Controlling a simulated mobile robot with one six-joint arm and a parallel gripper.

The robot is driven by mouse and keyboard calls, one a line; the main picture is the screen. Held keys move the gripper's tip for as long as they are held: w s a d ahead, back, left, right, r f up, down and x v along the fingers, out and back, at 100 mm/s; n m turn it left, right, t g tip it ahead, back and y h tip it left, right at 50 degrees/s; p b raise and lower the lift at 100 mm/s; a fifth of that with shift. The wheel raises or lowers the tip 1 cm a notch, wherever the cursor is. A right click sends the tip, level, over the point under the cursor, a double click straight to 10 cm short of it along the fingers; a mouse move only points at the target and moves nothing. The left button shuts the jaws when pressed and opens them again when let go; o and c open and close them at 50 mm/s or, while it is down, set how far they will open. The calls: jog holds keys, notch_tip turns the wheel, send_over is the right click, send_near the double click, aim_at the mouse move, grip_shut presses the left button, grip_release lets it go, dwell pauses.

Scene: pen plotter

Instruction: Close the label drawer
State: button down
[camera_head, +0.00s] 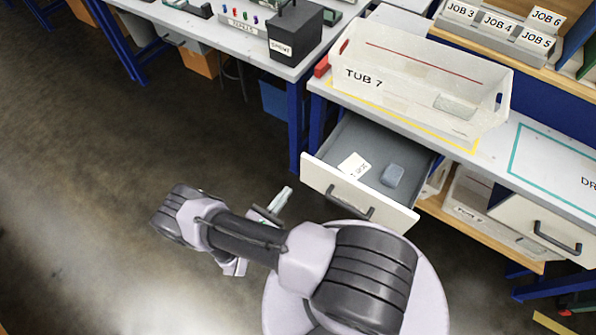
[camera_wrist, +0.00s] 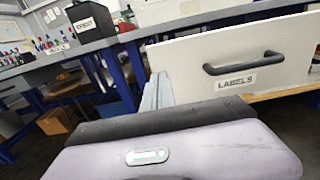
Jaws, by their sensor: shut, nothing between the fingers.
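The label drawer (camera_head: 319,176) is pulled out below the worktop. Its inside shows, holding a white card (camera_head: 354,165) and a blue-grey block (camera_head: 393,175). Its white front (camera_wrist: 180,57) carries a dark handle (camera_head: 350,203) and a LABELS tag (camera_wrist: 236,84). The handle also shows in the wrist view (camera_wrist: 242,64). My gripper (camera_head: 283,197) is shut and empty, to the left of the drawer front in the head view. In the wrist view my gripper (camera_wrist: 157,88) points toward the drawer's left end, left of the handle. I cannot tell whether it touches the front.
TUB 7 (camera_head: 395,62) stands on the worktop above the drawer. A second closed drawer (camera_head: 520,222) is at the right, and a low shelf (camera_head: 480,237) holds a bin. Another bench (camera_head: 215,35) stands at the back left. The floor (camera_head: 110,160) at left is clear.

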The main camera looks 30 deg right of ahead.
aim_at(306, 165)
jog(key=b+x, duration=0.1)
jog(key=x, duration=0.9)
jog(key=shift+d+b, duration=0.1)
jog(key=shift+b, duration=0.25)
